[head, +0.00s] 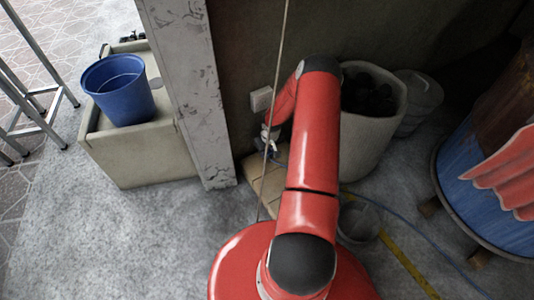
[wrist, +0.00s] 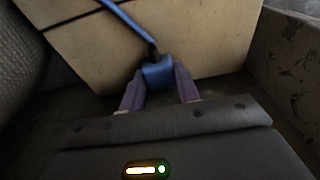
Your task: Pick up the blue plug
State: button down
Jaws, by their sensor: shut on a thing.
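The blue plug (wrist: 158,74) is between the two fingers of my gripper (wrist: 160,88) in the wrist view. The fingers are shut on it, one on each side. A blue cable (wrist: 128,18) runs from the plug up and to the left. Behind the plug is a tan board (wrist: 205,40). In the head view, my gripper (head: 270,135) is small and partly hidden by my red arm, near the tan boards (head: 268,185) by the wall. The plug itself is hard to make out there.
A white wall box (head: 261,98) is on the dark wall just above my gripper. A large pot (head: 385,135) of dark lumps and a grey bucket (head: 358,222) stand to the right. A blue bucket (head: 120,92) sits on a block at left. The blue hose (head: 420,232) crosses the floor.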

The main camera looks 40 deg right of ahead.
aim_at(268, 152)
jog(key=shift+r, duration=0.15)
jog(key=shift+s+r, duration=0.15)
jog(key=shift+r, duration=0.45)
notch_tip(268, 152, up, 6)
jog(key=shift+f+p, duration=0.15)
jog(key=shift+p, duration=0.5)
jog(key=s+a+b, duration=0.1)
jog(key=s, duration=1.8)
jog(key=shift+s, duration=0.35)
jog(key=shift+a, duration=0.1)
